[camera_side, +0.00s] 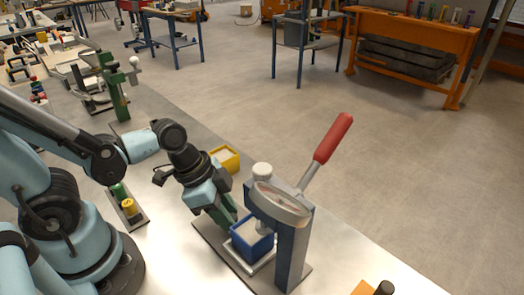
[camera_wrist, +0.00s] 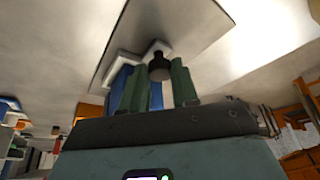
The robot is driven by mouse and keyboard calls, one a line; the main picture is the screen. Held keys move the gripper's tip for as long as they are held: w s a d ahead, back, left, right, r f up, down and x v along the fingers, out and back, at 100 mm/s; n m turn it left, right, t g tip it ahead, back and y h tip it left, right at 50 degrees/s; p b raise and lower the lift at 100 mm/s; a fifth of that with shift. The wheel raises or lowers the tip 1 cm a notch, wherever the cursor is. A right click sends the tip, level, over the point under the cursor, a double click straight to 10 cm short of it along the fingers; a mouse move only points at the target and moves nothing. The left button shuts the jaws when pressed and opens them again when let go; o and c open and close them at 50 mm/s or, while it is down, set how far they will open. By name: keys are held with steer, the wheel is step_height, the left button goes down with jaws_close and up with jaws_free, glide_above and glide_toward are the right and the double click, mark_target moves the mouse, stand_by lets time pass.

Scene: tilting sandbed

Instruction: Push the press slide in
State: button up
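The press (camera_side: 293,245) stands on a grey base plate on the pale bench in the side view, with its red lever (camera_side: 332,138) raised to the upper right. A blue box (camera_side: 250,240) with pale contents sits on the light slide (camera_side: 257,264) under the press head. My gripper (camera_side: 229,216) points down at the left of the blue box. In the wrist view my gripper (camera_wrist: 159,85) shows two green fingers apart, with a black knob (camera_wrist: 159,67) just beyond the tips, between them. Whether the fingers touch the knob I cannot tell. The blue box (camera_wrist: 119,88) is partly hidden behind the left finger.
A yellow box (camera_side: 226,158) stands behind my gripper. A small tray with green and yellow cylinders (camera_side: 127,204) lies to the left. A green stand (camera_side: 115,90) is farther back. An orange piece and a dark knob (camera_side: 384,288) sit at the lower right.

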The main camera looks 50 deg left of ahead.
mark_target(240, 226)
jaws_close()
steer(key=shift+d, duration=0.1)
steer(key=shift+d, duration=1.85)
steer(key=o, duration=0.6)
jaws_free()
steer(key=shift+r, duration=0.1)
